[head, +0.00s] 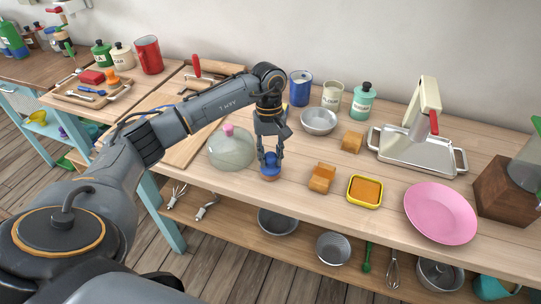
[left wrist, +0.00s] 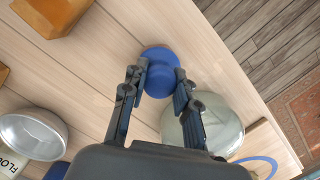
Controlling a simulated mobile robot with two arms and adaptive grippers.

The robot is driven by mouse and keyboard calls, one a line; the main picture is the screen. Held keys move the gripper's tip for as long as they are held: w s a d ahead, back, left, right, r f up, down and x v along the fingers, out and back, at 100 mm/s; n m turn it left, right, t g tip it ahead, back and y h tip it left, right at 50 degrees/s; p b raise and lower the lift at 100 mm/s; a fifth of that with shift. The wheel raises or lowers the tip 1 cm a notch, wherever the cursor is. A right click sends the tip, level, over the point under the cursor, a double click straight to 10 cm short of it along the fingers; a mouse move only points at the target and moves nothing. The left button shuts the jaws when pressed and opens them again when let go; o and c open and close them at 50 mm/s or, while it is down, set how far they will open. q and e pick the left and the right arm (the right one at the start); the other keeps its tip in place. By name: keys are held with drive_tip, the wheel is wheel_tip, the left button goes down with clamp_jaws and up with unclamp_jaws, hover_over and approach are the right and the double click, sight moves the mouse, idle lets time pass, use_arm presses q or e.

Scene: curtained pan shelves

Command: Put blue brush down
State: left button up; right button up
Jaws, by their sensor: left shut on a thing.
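The blue brush (head: 270,166) is round with a blue top and a brownish lower edge. It is at the wooden counter (head: 300,205) near its front edge, upright; I cannot tell whether it touches the wood. My left gripper (head: 270,156) comes down from above and is shut on it. My right gripper is not in view.
A glass dome (head: 232,149) with a pink knob stands close left of the brush. Orange-brown blocks (head: 321,177), a yellow-rimmed dish (head: 364,191) and a pink plate (head: 440,213) lie to the right. A metal bowl (head: 318,121) stands behind. The counter's front edge is near.

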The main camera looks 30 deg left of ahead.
use_arm(q)
drive_tip(key=shift+f+b, duration=0.3)
idle(0.5)
drive_tip(key=o, duration=1.1)
drive_tip(key=r, duration=0.4)
drive_tip(key=w+r, duration=0.1)
drive_tip(key=r, duration=0.3)
drive_tip(key=a+r, duration=0.1)
drive_tip(key=r, duration=0.3)
drive_tip(key=shift+w+a, duration=0.1)
drive_tip(key=shift+w, duration=0.1)
drive_tip(key=shift+c, duration=0.5)
clamp_jaws()
